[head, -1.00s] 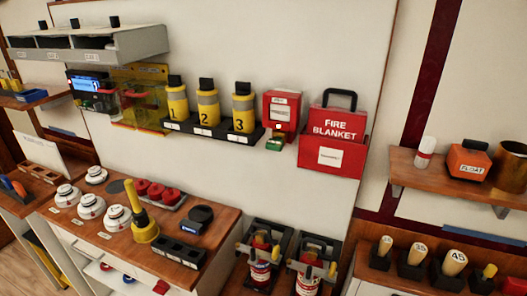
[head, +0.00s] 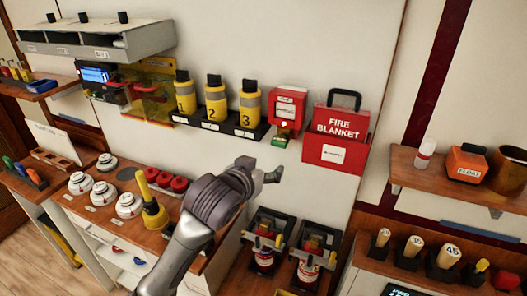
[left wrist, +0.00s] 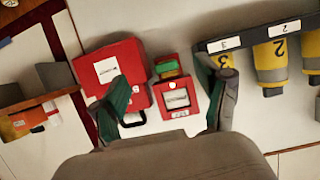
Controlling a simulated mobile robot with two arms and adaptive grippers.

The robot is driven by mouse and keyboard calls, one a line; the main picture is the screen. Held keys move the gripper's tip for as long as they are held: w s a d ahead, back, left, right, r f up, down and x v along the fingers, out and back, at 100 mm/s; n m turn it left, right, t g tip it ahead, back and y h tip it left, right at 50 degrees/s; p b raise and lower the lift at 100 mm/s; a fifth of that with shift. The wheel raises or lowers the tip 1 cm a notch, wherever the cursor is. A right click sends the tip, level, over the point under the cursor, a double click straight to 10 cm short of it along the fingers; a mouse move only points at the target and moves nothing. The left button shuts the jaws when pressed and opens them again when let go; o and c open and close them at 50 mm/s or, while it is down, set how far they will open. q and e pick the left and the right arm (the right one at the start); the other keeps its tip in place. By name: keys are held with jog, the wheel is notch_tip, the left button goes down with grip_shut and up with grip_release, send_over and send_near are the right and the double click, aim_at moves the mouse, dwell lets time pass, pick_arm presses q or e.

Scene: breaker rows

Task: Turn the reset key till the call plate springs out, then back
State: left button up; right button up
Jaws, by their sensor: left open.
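The red call box (head: 287,108) hangs on the wall between the numbered yellow bottles and the fire blanket box. Its pale call plate (left wrist: 177,98) is in the face; I cannot tell whether it is pushed in or sprung out. A small green piece (head: 279,141), which looks like the reset key, sits at the box's underside; it also shows in the left wrist view (left wrist: 167,68). My left gripper (head: 273,174) is open and empty, below the green piece and apart from it. In the left wrist view the call box lies between its two spread fingers (left wrist: 166,92).
The red fire blanket box (head: 338,152) is close on the right. The rack (head: 211,126) with yellow bottles is close on the left. Extinguishers (head: 264,258) stand below. A yellow plunger-like thing (head: 154,215) stands on the counter beside my left arm.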

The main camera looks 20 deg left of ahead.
aim_at(282, 137)
pick_arm(q)
jog(key=shift+t, duration=0.4)
jog(key=w+p, duration=0.2)
jog(key=w, duration=0.4)
jog(key=w+p, duration=0.2)
jog(key=w, duration=0.5)
jog(key=shift+w+d+f, duration=0.2)
jog(key=shift+w, duration=0.05)
jog(key=shift+w+f, duration=0.25)
jog(key=shift+w, duration=0.25)
